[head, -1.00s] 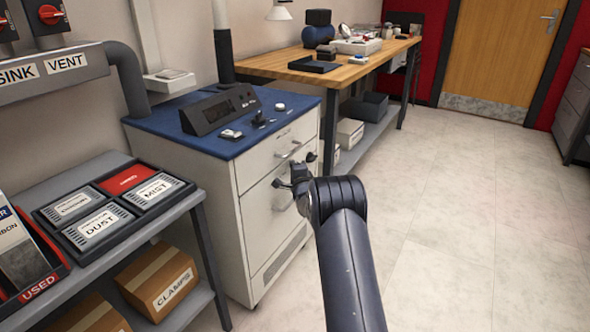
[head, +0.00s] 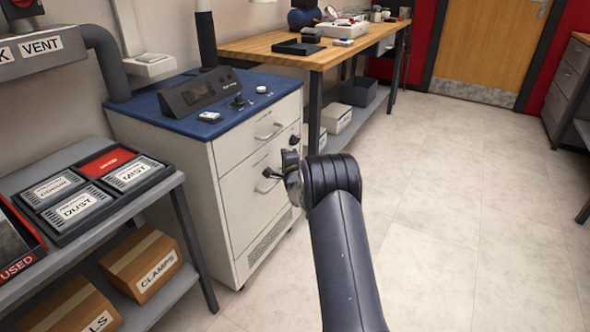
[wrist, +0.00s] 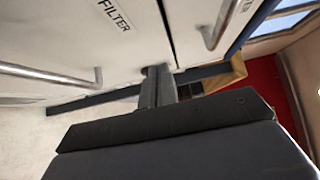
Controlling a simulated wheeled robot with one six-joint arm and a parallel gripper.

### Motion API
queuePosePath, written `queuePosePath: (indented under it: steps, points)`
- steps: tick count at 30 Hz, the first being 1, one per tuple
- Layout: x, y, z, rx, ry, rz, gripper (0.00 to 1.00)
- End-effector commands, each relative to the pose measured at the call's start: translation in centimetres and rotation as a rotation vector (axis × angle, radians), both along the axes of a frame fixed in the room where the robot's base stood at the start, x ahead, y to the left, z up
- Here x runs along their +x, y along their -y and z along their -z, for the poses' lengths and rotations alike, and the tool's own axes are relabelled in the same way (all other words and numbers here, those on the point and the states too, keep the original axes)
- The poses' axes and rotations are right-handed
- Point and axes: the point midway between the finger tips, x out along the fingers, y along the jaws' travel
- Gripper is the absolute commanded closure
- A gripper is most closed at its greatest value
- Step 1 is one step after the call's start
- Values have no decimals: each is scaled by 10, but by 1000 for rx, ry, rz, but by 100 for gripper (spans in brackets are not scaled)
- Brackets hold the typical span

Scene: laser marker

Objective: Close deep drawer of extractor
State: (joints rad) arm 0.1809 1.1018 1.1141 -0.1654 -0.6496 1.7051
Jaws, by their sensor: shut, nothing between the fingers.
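The extractor is a white cabinet (head: 190,170) with a blue top. Its deep drawer (head: 243,205) is the large lower front, and it looks about flush with the shallow drawer (head: 240,140) above; a small gap cannot be told. In the wrist view the deep drawer's front carries a FILTER label (wrist: 113,14) and a bar handle (wrist: 50,74). My gripper (head: 270,173) is shut and empty in front of the deep drawer's upper part, partly hidden by my wrist. In the wrist view its fingers (wrist: 155,72) reach close to the front near the seam; contact cannot be told.
A grey shelf with filter tray (head: 60,235) and a CLAMPS box (head: 143,262) stands left of the cabinet. A wooden workbench (head: 330,55) stands behind it. The floor (head: 450,210) to the right is clear.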

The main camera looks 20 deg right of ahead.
Motion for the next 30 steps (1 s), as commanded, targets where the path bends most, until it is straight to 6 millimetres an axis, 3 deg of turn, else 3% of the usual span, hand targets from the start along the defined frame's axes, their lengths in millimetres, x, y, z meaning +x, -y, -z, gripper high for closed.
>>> queuePosePath:
  steps: [16,30]
  points:
    - [-71,-3,-1,1,-2,4,100]
    - [-82,-4,0,0,0,3,100]
